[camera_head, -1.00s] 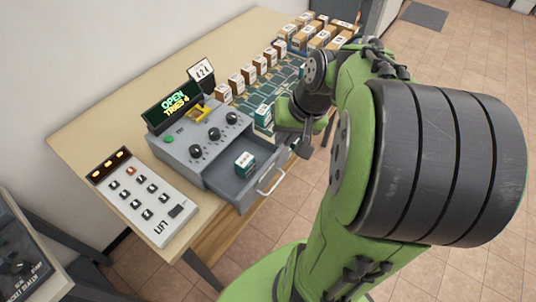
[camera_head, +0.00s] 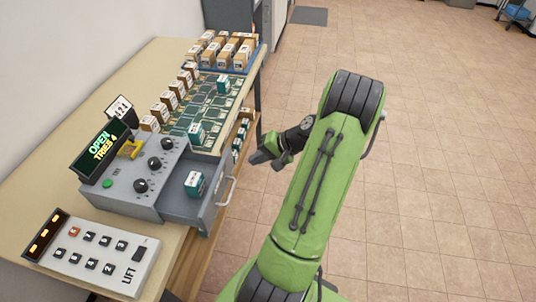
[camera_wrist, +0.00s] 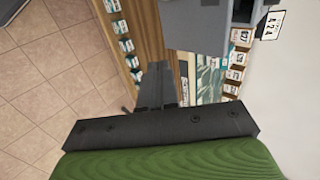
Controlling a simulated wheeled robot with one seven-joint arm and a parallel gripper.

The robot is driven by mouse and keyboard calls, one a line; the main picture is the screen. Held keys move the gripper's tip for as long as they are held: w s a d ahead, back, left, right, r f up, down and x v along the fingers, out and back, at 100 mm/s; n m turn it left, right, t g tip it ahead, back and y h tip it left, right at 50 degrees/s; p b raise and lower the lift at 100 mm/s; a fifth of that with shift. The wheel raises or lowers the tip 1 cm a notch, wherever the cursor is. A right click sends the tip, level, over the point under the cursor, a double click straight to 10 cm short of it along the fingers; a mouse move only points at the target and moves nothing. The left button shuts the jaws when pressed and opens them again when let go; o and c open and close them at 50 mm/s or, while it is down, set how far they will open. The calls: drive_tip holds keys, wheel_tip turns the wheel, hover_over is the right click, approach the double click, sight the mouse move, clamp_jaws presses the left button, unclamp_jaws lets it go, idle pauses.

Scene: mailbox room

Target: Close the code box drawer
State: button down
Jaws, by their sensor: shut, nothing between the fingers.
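The grey code box (camera_head: 125,182) stands on the table, with dials on top and a display reading "OPEN TRIES 4". Its drawer (camera_head: 207,206) is pulled out to the right and holds a teal-and-white small box (camera_head: 195,184). The pale drawer handle (camera_head: 228,190) is on the drawer's outer front. My gripper (camera_head: 258,158) is shut and empty, to the right of the handle and apart from it. In the wrist view my gripper (camera_wrist: 157,78) points toward a grey surface (camera_wrist: 196,25) that looks like the drawer.
A lift keypad (camera_head: 92,252) lies at the table's near end. A tray of teal and brown boxes (camera_head: 205,112) is behind the code box. A lower shelf with small boxes (camera_head: 240,135) is under the table edge. Open tiled floor (camera_head: 430,150) lies right.

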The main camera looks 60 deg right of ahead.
drive_tip(key=w, duration=0.1)
drive_tip(key=w+a, duration=0.1)
drive_tip(key=w, duration=0.2)
drive_tip(key=shift+w+a+f, duration=0.3)
drive_tip(key=shift+f, duration=0.1)
drive_tip(key=w+a, duration=0.1)
drive_tip(key=w, duration=0.2)
drive_tip(key=w+a, duration=0.1)
drive_tip(key=w, duration=0.3)
drive_tip(key=w+a, duration=0.2)
drive_tip(key=w, duration=0.2)
drive_tip(key=shift+w+p, duration=0.2)
drive_tip(key=shift+p, duration=0.15)
drive_tip(key=shift+w+a+r, duration=0.1)
drive_tip(key=shift+w+a, duration=0.05)
